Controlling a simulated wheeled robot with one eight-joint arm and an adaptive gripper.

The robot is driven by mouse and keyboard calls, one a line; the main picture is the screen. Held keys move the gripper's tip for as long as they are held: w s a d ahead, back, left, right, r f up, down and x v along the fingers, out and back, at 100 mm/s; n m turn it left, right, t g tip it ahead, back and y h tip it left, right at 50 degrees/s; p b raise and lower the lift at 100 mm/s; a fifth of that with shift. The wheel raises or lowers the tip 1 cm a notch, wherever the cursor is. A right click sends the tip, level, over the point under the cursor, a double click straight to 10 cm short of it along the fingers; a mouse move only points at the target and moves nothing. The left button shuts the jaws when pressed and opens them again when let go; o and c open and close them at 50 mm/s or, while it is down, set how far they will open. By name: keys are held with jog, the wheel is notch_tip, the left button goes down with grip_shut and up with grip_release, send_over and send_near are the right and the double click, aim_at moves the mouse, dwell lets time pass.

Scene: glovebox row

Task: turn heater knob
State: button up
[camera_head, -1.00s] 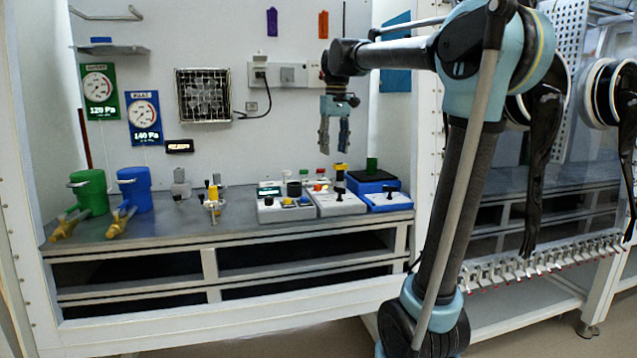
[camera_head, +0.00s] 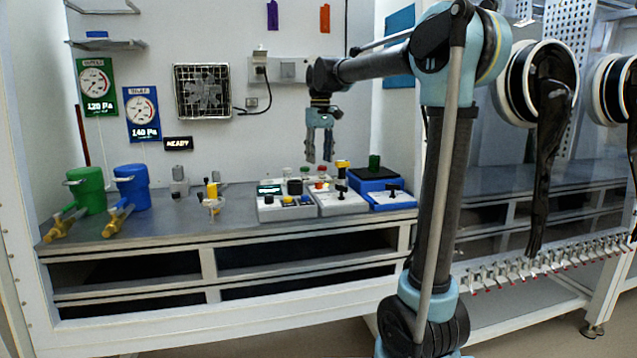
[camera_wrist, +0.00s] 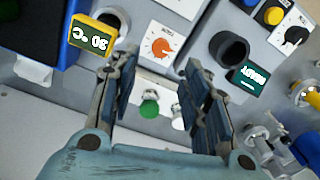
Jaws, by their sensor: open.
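An orange knob (camera_wrist: 162,46) on a white dial plate with a printed scale shows in the wrist view. Its label is too small to read surely. A yellow-framed display (camera_wrist: 93,40) reading 30 °C stands beside it. In the head view the knob is a small orange spot (camera_head: 320,185) on the middle white device (camera_head: 345,206). My gripper (camera_head: 320,160) hangs above the devices, fingers pointing down, open and empty. In the wrist view the knob appears between and beyond the two fingers (camera_wrist: 156,72), apart from them.
A dark cylinder (camera_wrist: 229,48) and a green READY display (camera_wrist: 248,77) sit beside the knob. A black knob (camera_wrist: 296,36) is farther right. A green-capped vial (camera_wrist: 149,109) stands close by. A blue device (camera_head: 392,199) is at right; blue (camera_head: 132,188) and green (camera_head: 88,190) canisters stand left.

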aim_at(319, 185)
notch_tip(319, 185, down, 9)
jog(key=shift+s+r, duration=0.1)
dwell(0.3)
jog(key=shift+a, duration=0.1)
grip_shut()
